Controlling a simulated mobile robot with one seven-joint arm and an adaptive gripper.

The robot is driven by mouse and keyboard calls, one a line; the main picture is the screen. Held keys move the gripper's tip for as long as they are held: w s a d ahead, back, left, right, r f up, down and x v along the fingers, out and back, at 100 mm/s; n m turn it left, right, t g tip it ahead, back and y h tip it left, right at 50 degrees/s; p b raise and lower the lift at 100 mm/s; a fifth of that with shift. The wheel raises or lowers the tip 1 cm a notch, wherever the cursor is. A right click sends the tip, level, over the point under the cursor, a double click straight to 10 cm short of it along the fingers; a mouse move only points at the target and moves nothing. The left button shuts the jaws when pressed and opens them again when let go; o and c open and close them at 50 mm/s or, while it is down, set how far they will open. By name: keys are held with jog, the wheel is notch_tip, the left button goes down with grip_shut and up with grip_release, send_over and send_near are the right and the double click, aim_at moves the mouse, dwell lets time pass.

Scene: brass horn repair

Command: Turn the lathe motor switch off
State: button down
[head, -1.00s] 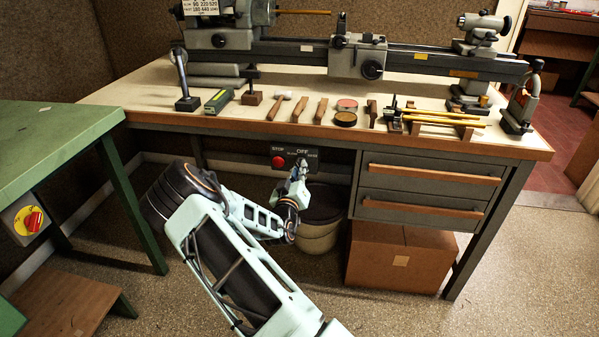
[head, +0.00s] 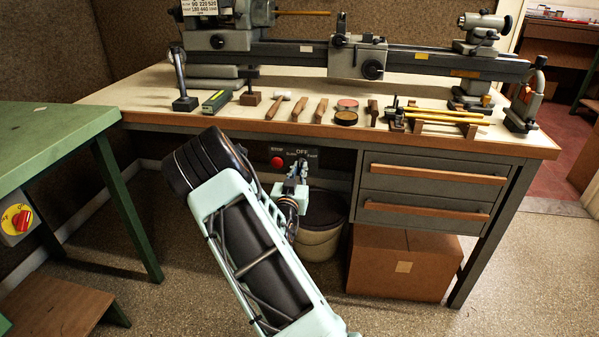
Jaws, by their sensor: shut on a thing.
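The lathe motor switch panel (head: 285,154) is a dark plate under the front edge of the lathe bench. It has a red stop button (head: 277,161) on its left and a white "OFF" label at the top. My gripper (head: 299,170) is at the right half of the panel, below the "OFF" label, and is shut on the switch. The fingers and wrist hide the switch knob, so its turned position cannot be read. The lathe (head: 357,58) stands on the bench above.
The wooden bench top (head: 140,98) overhangs the panel and carries several hand tools. Drawers (head: 432,172) are right of the panel, a cardboard box (head: 405,262) below them. A bin (head: 318,235) stands under my gripper. A green table (head: 50,150) is at left.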

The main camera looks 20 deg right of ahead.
dwell(0.3)
jog(key=c, duration=2)
grip_release()
jog(key=v, duration=1.2)
